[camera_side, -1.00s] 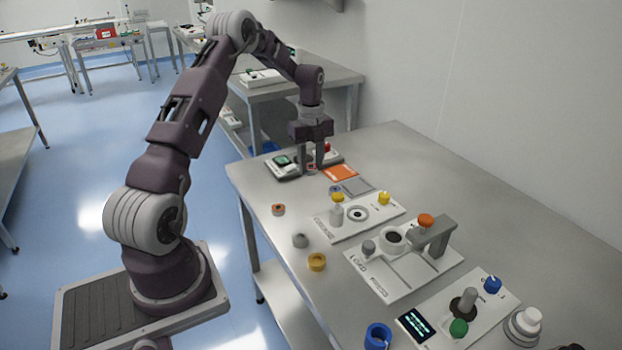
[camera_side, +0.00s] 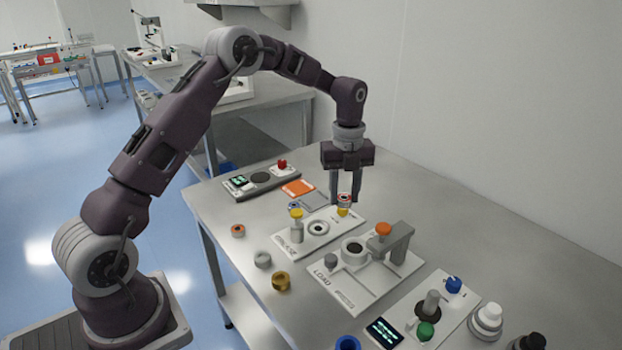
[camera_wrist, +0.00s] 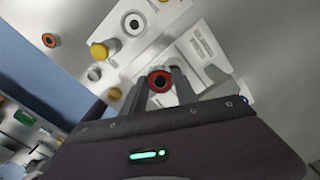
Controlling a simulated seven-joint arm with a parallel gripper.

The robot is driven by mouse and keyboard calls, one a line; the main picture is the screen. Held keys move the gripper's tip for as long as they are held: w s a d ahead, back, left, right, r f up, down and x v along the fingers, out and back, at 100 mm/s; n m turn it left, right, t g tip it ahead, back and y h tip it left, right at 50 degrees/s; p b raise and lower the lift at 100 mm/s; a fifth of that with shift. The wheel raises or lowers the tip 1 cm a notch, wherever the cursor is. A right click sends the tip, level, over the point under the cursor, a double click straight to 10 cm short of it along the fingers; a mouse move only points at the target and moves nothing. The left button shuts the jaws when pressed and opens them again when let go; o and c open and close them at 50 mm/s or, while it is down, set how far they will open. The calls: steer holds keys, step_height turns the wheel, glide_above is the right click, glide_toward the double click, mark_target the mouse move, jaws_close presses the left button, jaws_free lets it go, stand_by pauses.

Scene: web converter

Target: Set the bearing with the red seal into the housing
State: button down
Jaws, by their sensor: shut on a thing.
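The bearing with the red seal (camera_side: 344,199) is a small ring with a red face and dark bore. My gripper (camera_side: 345,194) is shut on it and holds it above the back edge of the nearer-left white plate, by a yellow knob. In the wrist view the red ring (camera_wrist: 159,72) sits between the fingers. A white cylinder with a dark bore (camera_side: 353,247) on the plate marked LOAD (camera_side: 352,291) looks like the housing. It stands to the right and in front of my gripper, apart from the bearing.
A grey bracket with an orange knob (camera_side: 384,229) stands close beside the bored cylinder. A white plate (camera_side: 290,243) carries a yellow-topped post and a flat ring (camera_side: 318,228). Loose rings, one orange-faced (camera_side: 238,231) and one brass (camera_side: 281,282), lie along the front edge.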

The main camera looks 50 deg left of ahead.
steer(key=m, duration=0.1)
glide_above(355, 248)
step_height(355, 248, down, 4)
steer(key=shift+f, duration=2.9)
steer(key=shift+f, duration=0.45)
steer(key=c, duration=0.9)
jaws_free()
steer(key=shift+o, duration=0.3)
steer(key=shift+o, duration=1.4)
